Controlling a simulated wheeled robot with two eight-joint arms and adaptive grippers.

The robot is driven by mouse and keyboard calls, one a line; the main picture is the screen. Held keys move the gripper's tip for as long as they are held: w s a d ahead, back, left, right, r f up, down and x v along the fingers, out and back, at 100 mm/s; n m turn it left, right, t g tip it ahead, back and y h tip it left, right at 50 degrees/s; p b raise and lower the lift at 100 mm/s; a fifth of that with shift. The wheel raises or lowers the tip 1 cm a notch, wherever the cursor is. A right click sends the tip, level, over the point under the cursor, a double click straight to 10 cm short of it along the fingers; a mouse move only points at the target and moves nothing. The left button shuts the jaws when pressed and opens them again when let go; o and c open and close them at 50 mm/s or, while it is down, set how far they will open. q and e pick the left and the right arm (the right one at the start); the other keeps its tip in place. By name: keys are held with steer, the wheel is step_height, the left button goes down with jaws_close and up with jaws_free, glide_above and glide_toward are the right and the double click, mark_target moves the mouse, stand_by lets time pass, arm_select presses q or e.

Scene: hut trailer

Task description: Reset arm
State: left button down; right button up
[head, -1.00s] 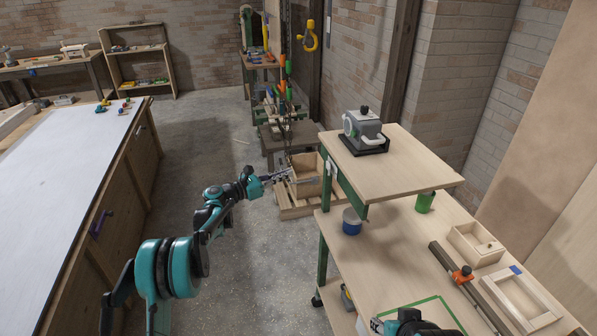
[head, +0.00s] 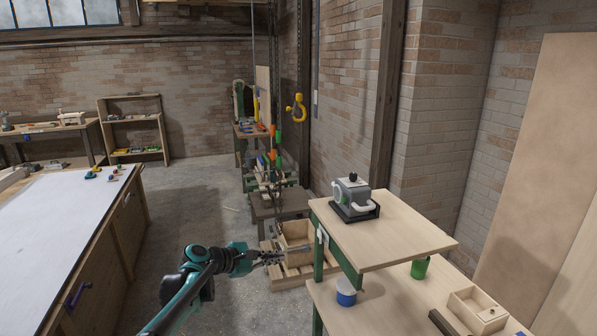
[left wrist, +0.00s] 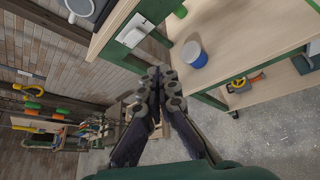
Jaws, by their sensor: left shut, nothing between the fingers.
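My left arm comes in from the lower left in the head view. Its gripper (head: 272,257) is shut and empty, held in the air over the aisle in front of a wooden crate (head: 297,236) on a pallet. In the left wrist view the gripper (left wrist: 160,78) shows dark fingers close together with nothing between them. My right gripper is not in view.
A wooden bench with a raised shelf (head: 415,243) stands at the right, bearing a grey machine (head: 352,193), a blue-white tub (head: 346,291) and a green cup (head: 419,268). A white-topped workbench (head: 60,225) is at the left. Concrete floor between is clear.

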arm_select(q)
steer(key=s+a+f+m+y+b, duration=0.1)
steer(key=s+a+f+m+y, duration=0.2)
steer(key=s, duration=0.9)
steer(key=s+a+f+m+y+b, duration=0.1)
steer(key=s+a+f+m+y, duration=0.3)
steer(key=s+m, duration=0.5)
steer(key=s+a+f+m+g+y+b, duration=0.1)
steer(key=s+f+m, duration=0.4)
steer(key=s, duration=1.1)
steer(key=a+m+y+b, duration=0.1)
steer(key=a+y, duration=0.1)
steer(key=shift+s+a+f+y, duration=0.25)
steer(key=shift+f+y, duration=0.05)
steer(key=shift+f, duration=0.1)
